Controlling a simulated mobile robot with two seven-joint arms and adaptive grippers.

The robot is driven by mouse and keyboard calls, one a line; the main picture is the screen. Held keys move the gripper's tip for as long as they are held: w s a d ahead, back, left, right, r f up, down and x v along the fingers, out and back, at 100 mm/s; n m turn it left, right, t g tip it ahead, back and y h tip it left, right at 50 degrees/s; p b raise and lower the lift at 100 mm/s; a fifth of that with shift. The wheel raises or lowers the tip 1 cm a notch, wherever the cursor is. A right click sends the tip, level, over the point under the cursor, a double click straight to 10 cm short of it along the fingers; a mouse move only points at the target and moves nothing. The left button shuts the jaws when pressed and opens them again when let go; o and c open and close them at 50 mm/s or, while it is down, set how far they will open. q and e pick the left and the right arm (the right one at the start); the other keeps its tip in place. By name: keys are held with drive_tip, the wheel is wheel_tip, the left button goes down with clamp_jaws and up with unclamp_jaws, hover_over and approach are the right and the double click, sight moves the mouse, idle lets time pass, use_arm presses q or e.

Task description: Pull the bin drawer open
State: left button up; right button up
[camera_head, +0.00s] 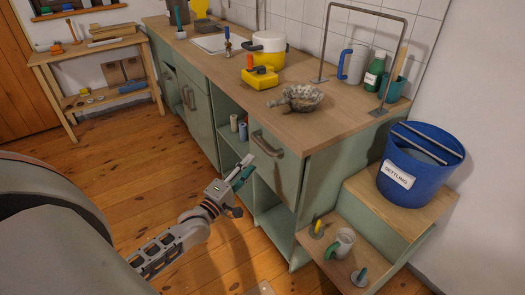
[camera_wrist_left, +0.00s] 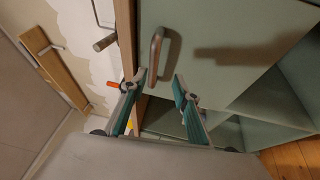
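The bin drawer is the pale green front (camera_head: 281,170) at the right end of the counter unit, with a grey bar handle (camera_head: 266,144) near its top. The drawer front looks closed. In the left wrist view, the green front (camera_wrist_left: 215,30) fills the upper middle and the handle (camera_wrist_left: 155,58) lies just beyond my fingertips. My left gripper (camera_head: 243,172) is open, with teal finger pads; it also shows in the left wrist view (camera_wrist_left: 158,82). Its fingers are apart with nothing held between them, and the handle is roughly in line with the gap. My right gripper is not in view.
A step unit (camera_head: 372,222) stands right of the drawer, holding a blue bucket (camera_head: 424,168) and a mug (camera_head: 341,243). Open shelves (camera_head: 235,150) lie left of the drawer. The wooden floor (camera_head: 110,165) at left is clear.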

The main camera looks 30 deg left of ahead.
sight(260, 142)
use_arm(q)
drive_tip(key=shift+n, duration=0.6)
drive_tip(key=shift+w+a+r+b, duration=0.15)
drive_tip(key=shift+w+a+r, duration=0.2)
drive_tip(key=shift+w, duration=1.2)
drive_tip(key=shift+w+a+r+b, duration=0.15)
drive_tip(key=shift+w+r, duration=0.35)
drive_tip(key=shift+w, duration=1.05)
drive_tip(key=shift+w+a+r+b, duration=0.2)
drive_tip(key=shift+w+r, duration=0.2)
drive_tip(key=shift+w, duration=1.15)
clamp_jaws()
